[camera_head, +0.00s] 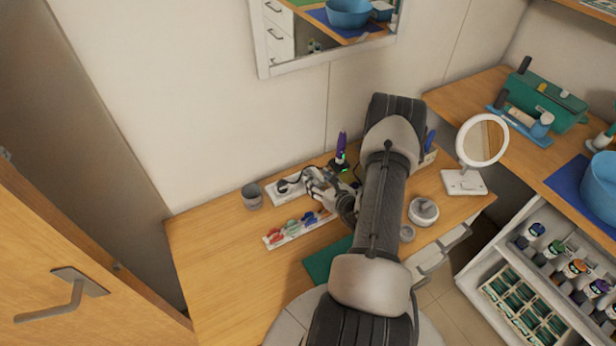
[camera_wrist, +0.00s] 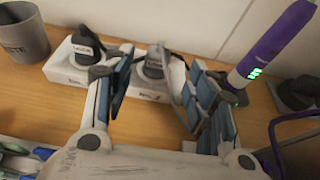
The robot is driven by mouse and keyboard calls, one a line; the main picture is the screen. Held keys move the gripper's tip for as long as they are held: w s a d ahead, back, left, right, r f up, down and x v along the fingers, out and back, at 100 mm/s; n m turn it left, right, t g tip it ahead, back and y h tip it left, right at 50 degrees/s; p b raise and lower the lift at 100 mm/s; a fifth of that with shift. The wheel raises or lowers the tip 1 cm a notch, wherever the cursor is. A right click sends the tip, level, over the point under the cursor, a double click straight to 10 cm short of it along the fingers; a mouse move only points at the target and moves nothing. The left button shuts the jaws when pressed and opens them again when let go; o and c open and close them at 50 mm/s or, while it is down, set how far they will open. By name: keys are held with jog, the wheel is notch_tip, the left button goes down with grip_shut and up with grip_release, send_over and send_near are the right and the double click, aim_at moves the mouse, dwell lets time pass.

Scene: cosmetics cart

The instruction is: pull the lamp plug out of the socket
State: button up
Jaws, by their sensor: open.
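A white socket strip (camera_wrist: 66,72) lies on the wooden desk by the wall, and it also shows in the head view (camera_head: 274,195). Two dark plugs stand in it: a left plug (camera_wrist: 85,45) and a right plug (camera_wrist: 155,64). Each bears a label too small to read, so I cannot tell which is the lamp plug. My gripper (camera_wrist: 158,78) is open, with one finger on either side of the right plug in the wrist view. I cannot tell whether the fingers touch it. In the head view my gripper (camera_head: 316,184) covers the strip's right end.
A grey cup (camera_head: 251,196) stands left of the strip. A purple device (camera_wrist: 272,45) with green lights stands close to my right finger. A tray of coloured clips (camera_head: 298,228) lies in front. A round mirror (camera_head: 482,140) stands at right. The desk's left part is clear.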

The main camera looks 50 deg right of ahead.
aim_at(310, 173)
jog(key=b+x, duration=0.1)
jog(key=x, duration=0.3)
jog(key=shift+w, duration=0.45)
jog(key=shift+c, duration=0.4)
jog(key=c, duration=1.1)
jog(key=shift+o, duration=0.2)
jog(key=shift+r, duration=0.1)
